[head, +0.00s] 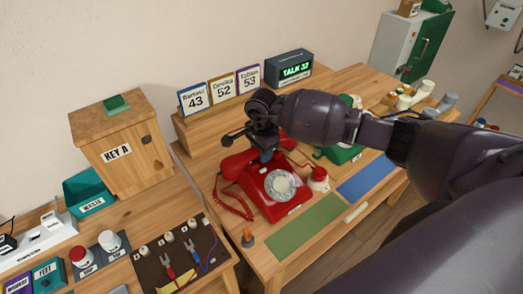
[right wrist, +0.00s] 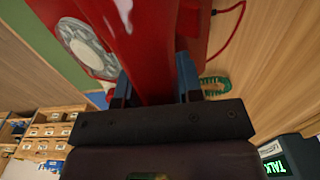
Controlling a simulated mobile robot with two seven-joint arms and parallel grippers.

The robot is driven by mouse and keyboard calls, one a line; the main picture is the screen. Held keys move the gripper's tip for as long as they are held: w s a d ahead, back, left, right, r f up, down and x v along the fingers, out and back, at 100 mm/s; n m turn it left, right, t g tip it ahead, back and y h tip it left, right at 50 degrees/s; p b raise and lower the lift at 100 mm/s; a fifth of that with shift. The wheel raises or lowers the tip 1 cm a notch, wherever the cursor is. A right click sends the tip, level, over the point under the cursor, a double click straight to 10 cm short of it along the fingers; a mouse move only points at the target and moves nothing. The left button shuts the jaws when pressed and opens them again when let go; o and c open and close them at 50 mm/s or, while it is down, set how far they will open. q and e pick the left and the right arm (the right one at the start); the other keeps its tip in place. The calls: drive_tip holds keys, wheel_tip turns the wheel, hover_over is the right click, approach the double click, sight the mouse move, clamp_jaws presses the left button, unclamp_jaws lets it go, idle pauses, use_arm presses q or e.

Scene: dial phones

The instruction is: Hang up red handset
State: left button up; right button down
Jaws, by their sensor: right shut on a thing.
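The red dial phone (head: 275,192) stands on the wooden desk, its white dial facing the front; the dial also shows in the right wrist view (right wrist: 85,45). The red handset (head: 238,163) lies crosswise over the back of the phone, at or just above the cradle; I cannot tell whether it touches. My right gripper (head: 266,156) reaches it from above and is shut on its middle. In the right wrist view the handset (right wrist: 150,62) passes between the two blue fingers. My gripper and arm hide part of the handset and the cradle. My left gripper is not in view.
The red coiled cord (head: 232,205) hangs left of the phone. A red-topped button (head: 318,178) stands right of it. A green phone (head: 342,152) is partly behind my arm. Number cards (head: 222,88) and a TALK 32 display (head: 290,68) stand behind. A green mat (head: 305,222) lies in front.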

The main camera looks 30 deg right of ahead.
drive_tip(key=shift+f+b, duration=0.4)
drive_tip(key=shift+f, duration=0.2)
drive_tip(key=c, duration=0.7)
unclamp_jaws()
drive_tip(key=shift+s+f, duration=0.1)
